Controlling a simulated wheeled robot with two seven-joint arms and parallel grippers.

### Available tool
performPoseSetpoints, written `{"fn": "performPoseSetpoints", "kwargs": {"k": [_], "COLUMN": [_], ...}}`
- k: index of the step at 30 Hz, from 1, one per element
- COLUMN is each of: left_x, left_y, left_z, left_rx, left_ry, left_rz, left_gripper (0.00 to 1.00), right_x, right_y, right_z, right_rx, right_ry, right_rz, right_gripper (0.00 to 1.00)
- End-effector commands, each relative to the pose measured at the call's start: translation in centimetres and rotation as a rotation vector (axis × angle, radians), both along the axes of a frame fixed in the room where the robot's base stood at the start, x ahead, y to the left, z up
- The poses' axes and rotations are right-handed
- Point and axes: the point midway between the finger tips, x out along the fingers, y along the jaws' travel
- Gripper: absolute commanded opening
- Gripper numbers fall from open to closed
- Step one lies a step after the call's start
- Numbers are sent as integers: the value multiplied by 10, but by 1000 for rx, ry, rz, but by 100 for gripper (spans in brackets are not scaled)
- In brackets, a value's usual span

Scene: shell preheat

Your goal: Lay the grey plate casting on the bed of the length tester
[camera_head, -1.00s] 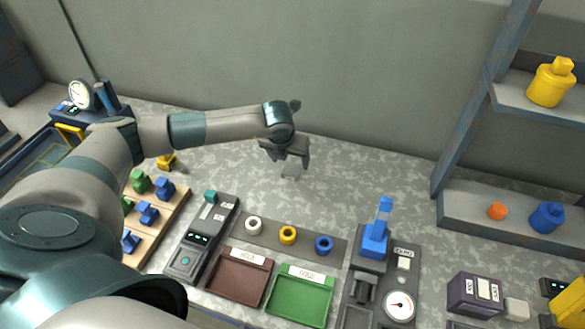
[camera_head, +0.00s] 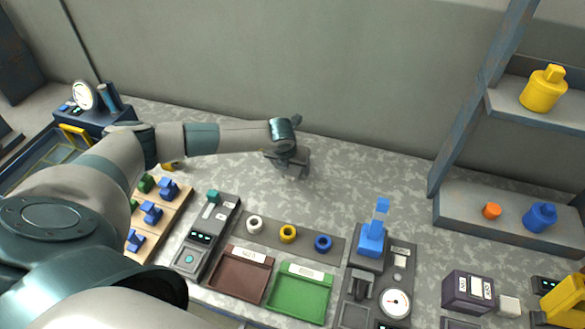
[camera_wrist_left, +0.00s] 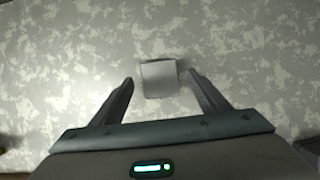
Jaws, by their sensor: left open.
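The grey plate casting (camera_wrist_left: 159,80) is a small pale block lying on the mottled bench top, between and slightly beyond my fingertips in the left wrist view. My left gripper (camera_head: 291,172) is open and points down over it; the fingers (camera_wrist_left: 160,92) stand apart on either side without visible contact. In the head view the gripper largely hides the casting. Which device is the length tester I cannot tell for sure: a dark device with a display and teal slider (camera_head: 207,235) stands left of the trays, and one with a dial and blue lever (camera_head: 381,285) right of them.
A brown tray (camera_head: 240,275) and a green tray (camera_head: 300,292) lie at the front. Behind them a strip (camera_head: 270,233) carries white, yellow and blue rings. A wooden rack (camera_head: 165,215) holds blue and green parts. A shelf (camera_head: 510,220) stands right. Bench around the casting is clear.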

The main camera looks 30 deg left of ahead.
Motion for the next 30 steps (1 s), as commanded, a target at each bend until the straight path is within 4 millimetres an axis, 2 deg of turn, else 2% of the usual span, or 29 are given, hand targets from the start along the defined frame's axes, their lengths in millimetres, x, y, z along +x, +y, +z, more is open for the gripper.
{"fn": "performPoseSetpoints", "kwargs": {"k": [5, 18, 20, 24, 25, 26, 27, 30], "left_x": [2, 3, 3, 3, 3, 3, 3, 3], "left_y": [1, 1, 1, 1, 1, 1, 1, 1], "left_z": [-7, -7, -7, -7, -7, -7, -7, -7], "left_rx": [1, 0, 0, 0, 0, 1, 1, 1], "left_ry": [0, 0, 0, 0, 0, -1, -1, -1], "left_rz": [-1, -1, -1, -1, -1, -1, -1, -1], "left_gripper": [69, 69, 57, 23, 18, 18, 14, 14], "right_x": [0, 0, 0, 0, 0, 0, 0, 0], "right_y": [-1, -2, -2, -2, -2, -2, -2, -2], "right_z": [3, 3, 3, 3, 3, 3, 3, 3], "right_rx": [-1, -2, -2, -2, -2, -2, -2, -2], "right_ry": [0, 0, 1, 1, 1, 1, 1, 1], "right_rz": [0, 0, 0, 0, 0, 0, 0, 0], "right_gripper": [31, 31, 31, 31, 31, 31, 31, 31]}}
